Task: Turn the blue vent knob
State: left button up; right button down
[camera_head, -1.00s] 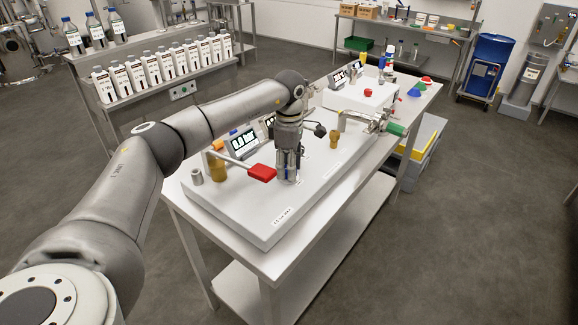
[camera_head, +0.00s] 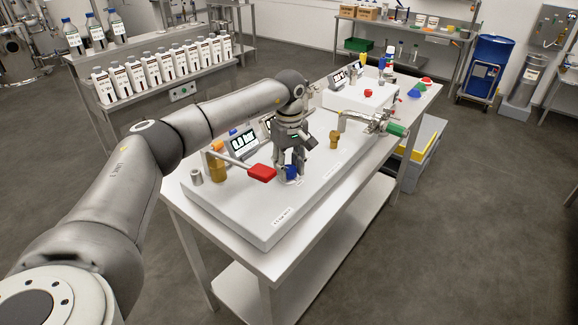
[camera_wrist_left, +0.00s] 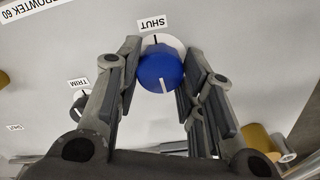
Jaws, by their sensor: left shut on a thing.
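The blue vent knob (camera_wrist_left: 160,68) sits on a round white dial on the white panel. In the left wrist view its white line lies on the side away from the SHUT label (camera_wrist_left: 152,23). In the head view the knob (camera_head: 292,172) shows partly between the fingers. My left gripper (camera_head: 289,176) points down at the panel, its fingers around the knob and shut on it. In the left wrist view the fingertips (camera_wrist_left: 160,62) flank the knob on both sides. My right gripper is not in view.
A red lever handle (camera_head: 262,173) lies just left of my gripper. A brass fitting (camera_head: 334,139) and a green-handled valve (camera_head: 397,129) stand to the right. A small TRIM knob (camera_wrist_left: 80,99) is near one finger. A display (camera_head: 243,142) stands behind.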

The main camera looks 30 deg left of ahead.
aim_at(289, 169)
pick_arm(q)
jog(key=shift+r+m, duration=0.1)
jog(key=shift+m, duration=0.4)
jog(key=o, duration=1)
jog(key=shift+o, duration=0.2)
notch_tip(289, 169, up, 12)
jog(key=shift+f, duration=0.2)
